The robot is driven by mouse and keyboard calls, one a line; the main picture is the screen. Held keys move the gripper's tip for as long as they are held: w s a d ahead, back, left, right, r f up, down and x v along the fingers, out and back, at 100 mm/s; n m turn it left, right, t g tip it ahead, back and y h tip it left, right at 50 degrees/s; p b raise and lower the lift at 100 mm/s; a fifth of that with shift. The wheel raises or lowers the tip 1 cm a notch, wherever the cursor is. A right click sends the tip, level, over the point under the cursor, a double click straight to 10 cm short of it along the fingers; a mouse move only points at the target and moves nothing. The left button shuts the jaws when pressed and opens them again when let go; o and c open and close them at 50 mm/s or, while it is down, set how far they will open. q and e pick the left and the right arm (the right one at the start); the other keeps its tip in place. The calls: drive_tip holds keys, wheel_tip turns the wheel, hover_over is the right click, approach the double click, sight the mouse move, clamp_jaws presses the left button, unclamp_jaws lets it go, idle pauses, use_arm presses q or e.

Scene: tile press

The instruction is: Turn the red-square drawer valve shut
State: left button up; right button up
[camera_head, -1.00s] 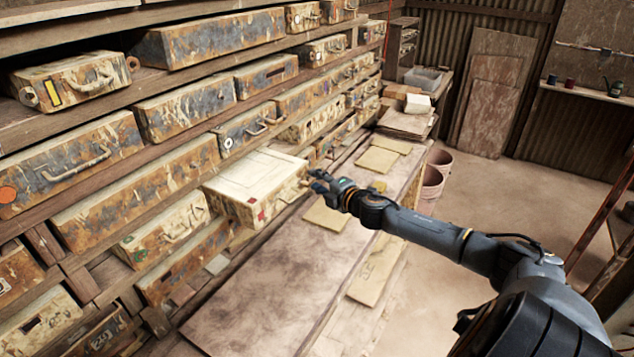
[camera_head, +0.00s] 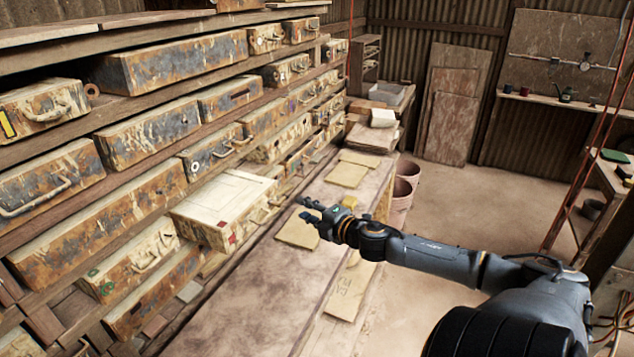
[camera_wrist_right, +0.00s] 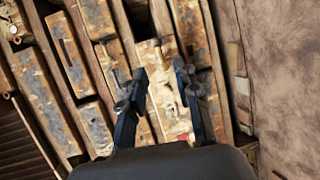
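The pale cream drawer (camera_head: 222,207) with a red square on its front sticks out of the rack at centre left in the head view. Its handle (camera_head: 262,213) is on the front face. My right gripper (camera_head: 305,208) is just right of that front, apart from it. In the right wrist view its two fingers (camera_wrist_right: 158,88) are spread with nothing between them, and a pale drawer front (camera_wrist_right: 168,112) shows beyond. A small round gauge or valve (camera_head: 586,62) sits on a pipe on the far wall. My left gripper is not in view.
A long bench (camera_head: 250,312) runs below the rack, with several tan slabs (camera_head: 347,174) on it. Pinkish buckets (camera_head: 403,185) stand beyond the bench. The floor (camera_head: 480,205) to the right is clear. A shelf (camera_head: 540,99) with small items is under the pipe.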

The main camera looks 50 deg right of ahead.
drive_tip(key=v, duration=0.3)
drive_tip(key=shift+s+d, duration=0.1)
drive_tip(key=shift+s, duration=0.2)
drive_tip(key=shift+f, duration=0.1)
idle(0.4)
